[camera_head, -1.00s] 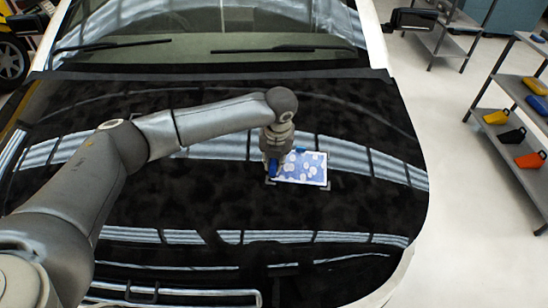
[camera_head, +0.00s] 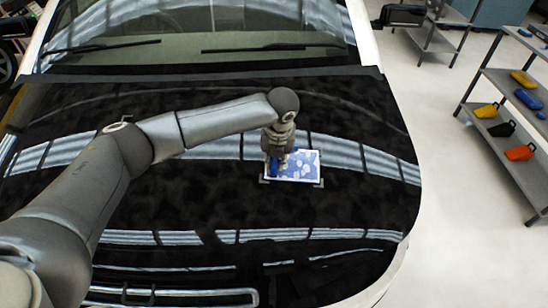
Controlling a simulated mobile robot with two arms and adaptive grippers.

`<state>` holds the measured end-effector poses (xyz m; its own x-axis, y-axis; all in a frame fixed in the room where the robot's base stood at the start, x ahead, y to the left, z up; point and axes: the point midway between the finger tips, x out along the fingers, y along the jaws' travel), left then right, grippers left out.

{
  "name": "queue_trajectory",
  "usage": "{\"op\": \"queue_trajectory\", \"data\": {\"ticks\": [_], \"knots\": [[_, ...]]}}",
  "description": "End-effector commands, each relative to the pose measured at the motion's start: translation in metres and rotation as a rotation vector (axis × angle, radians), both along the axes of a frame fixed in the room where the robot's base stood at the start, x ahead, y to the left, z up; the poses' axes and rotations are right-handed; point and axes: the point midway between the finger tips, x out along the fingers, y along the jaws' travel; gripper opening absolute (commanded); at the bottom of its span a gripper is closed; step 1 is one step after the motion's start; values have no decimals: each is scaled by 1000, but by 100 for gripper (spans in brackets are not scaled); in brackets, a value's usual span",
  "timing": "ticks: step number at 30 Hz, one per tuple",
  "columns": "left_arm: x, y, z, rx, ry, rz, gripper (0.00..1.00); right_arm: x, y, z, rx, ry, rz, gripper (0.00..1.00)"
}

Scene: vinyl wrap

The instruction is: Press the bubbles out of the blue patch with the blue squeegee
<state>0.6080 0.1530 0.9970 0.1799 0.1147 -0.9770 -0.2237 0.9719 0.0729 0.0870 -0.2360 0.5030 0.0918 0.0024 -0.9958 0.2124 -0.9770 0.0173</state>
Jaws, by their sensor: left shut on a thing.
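My left gripper (camera_head: 277,153) is over the patch's left part and points down. It is shut on the blue squeegee (camera_head: 274,167), which shows as small blue bits beside and below the fingers. The squeegee is at the patch's left side; I cannot tell whether its edge touches the film. The gripper hides part of the patch's left end. My right gripper is not in view.
The glossy black hood (camera_head: 200,205) is clear around the patch. The windshield with wipers (camera_head: 275,47) is behind it. At right, a grey shelf (camera_head: 490,77) holds yellow, blue, black and orange items. Open floor (camera_head: 450,200) lies between car and shelf.

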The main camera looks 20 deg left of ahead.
Motion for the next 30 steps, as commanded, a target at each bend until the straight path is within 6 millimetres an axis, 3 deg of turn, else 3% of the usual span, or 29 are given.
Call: {"op": "queue_trajectory", "data": {"ticks": [10, 23, 30], "knots": [[5, -18, -2, 0, 0, -1, 0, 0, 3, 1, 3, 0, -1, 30], [6, -22, -3, 1, 1, 0, 0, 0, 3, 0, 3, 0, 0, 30], [9, -34, -4, 0, 1, -1, 0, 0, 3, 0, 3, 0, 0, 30]]}}
